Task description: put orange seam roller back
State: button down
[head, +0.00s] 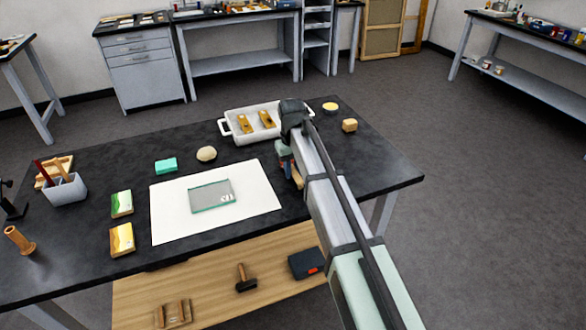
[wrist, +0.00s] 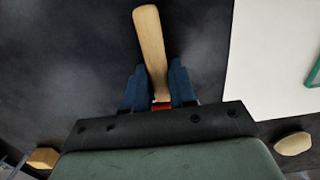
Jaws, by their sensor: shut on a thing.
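My gripper (wrist: 159,88) is shut on the orange seam roller (wrist: 150,45). Its pale wooden handle sticks out past the blue fingers in the wrist view, and a bit of orange shows between them. The rest of its head is hidden by the gripper. In the head view my gripper (head: 284,151) is over the right part of the dark table, right of the white sheet, partly hidden by my arm. A white two-handled tray (head: 239,136) stands just behind it, holding two wooden-and-yellow tools (head: 245,124).
A glass pane (head: 212,196) lies on the white sheet (head: 170,225). Around it are a teal block (head: 166,166), a beige rounded piece (head: 206,154), a tan block (head: 349,125), a yellow disc (head: 330,106) and a grey tool holder (head: 66,190).

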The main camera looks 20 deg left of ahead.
jog(key=c, duration=0.9)
grip_release()
jog(key=r, duration=1.2)
jog(key=shift+w+a+r, duration=0.1)
jog(key=shift+w+a, duration=0.1)
